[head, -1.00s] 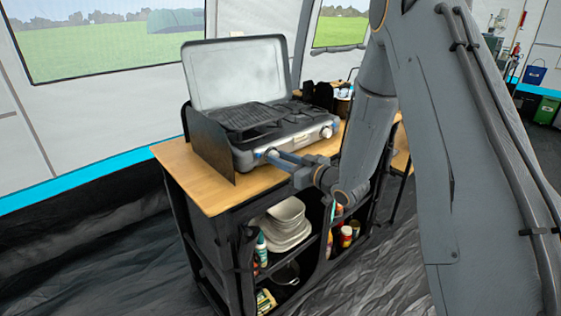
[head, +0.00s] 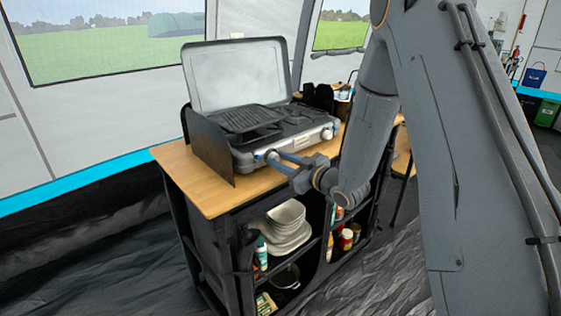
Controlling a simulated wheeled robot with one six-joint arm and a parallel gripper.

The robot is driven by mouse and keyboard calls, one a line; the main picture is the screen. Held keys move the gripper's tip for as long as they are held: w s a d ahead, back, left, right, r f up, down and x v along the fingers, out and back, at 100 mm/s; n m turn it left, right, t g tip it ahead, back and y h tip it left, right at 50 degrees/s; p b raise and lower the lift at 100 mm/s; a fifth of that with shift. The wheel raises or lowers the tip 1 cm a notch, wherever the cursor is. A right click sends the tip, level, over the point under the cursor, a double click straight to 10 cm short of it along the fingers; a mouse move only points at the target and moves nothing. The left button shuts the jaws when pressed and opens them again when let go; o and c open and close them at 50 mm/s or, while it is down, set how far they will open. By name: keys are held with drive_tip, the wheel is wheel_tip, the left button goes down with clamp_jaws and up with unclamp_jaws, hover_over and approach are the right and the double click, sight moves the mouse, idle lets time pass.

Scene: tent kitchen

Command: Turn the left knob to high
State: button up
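The camping stove (head: 285,137) stands on the wooden counter with its lid raised. The right knob (head: 327,134) shows on its front panel. My gripper (head: 268,157) reaches in from the right at the left end of that panel, with its fingertips at the left knob. The left knob is small and mostly hidden by the fingertips, so its pointer cannot be read. A gap shows between the two fingers along their length. Whether they are closed on the knob or only around it cannot be told.
The wooden counter (head: 205,190) has a bare strip at its left end and front. A dark side windshield (head: 207,146) stands left of the stove. White dishes (head: 287,220) and bottles sit on the shelves below. Dark items stand behind the stove's right end.

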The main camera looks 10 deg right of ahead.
drive_tip(key=shift+o, duration=0.4)
drive_tip(key=b+v, duration=0.1)
drive_tip(key=v, duration=0.6)
drive_tip(key=shift+s+d, duration=0.2)
drive_tip(key=shift+s, duration=0.15)
